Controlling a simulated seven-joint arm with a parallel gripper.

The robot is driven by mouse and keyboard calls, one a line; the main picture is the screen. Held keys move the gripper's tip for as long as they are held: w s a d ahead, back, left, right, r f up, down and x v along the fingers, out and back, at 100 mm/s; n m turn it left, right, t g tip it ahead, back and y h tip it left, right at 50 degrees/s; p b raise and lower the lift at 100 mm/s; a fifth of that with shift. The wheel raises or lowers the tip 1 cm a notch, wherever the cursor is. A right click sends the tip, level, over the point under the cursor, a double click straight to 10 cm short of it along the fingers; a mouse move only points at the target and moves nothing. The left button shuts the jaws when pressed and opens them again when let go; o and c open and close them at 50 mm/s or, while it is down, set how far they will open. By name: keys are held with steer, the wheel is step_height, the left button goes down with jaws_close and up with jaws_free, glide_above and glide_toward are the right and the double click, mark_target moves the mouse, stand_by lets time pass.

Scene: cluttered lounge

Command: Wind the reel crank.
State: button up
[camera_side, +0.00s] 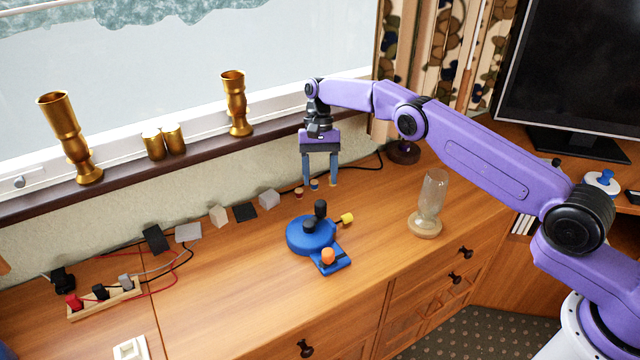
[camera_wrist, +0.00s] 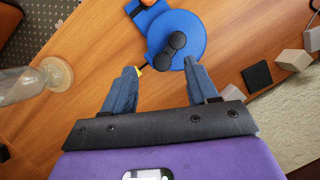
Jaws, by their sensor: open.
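The blue reel (camera_side: 309,236) sits on the wooden cabinet top in the side view, with a black crank (camera_side: 320,210) standing up from it. A small blue plate with an orange knob (camera_side: 328,256) joins its front, and a yellow piece (camera_side: 347,218) sticks out at its right. In the wrist view the round reel (camera_wrist: 190,28) lies beyond my fingers, with the dark crank (camera_wrist: 171,52) across its middle. My gripper (camera_side: 320,184) is open and empty, pointing down above and behind the reel. Its two blue fingers (camera_wrist: 166,82) are apart and do not appear to touch the crank.
A glass bottle on a round base (camera_side: 428,208) stands right of the reel. Small blocks (camera_side: 218,216) lie behind it at left. A power strip (camera_side: 104,298) with cables lies farther left. Gold vases (camera_side: 236,104) stand on the windowsill. The cabinet top front-left of the reel is clear.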

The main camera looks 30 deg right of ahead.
mark_target(321, 201)
steer(key=shift+r, duration=0.45)
steer(key=shift+r, duration=0.3)
step_height(321, 201, up, 7)
steer(key=t+h, duration=0.2)
steer(key=t, duration=0.2)
steer(key=f, duration=1.7)
steer(key=shift+s+a+f, duration=0.1)
steer(key=shift+s+a, duration=0.05)
steer(key=shift+s, duration=0.25)
steer(key=c, duration=1.1)
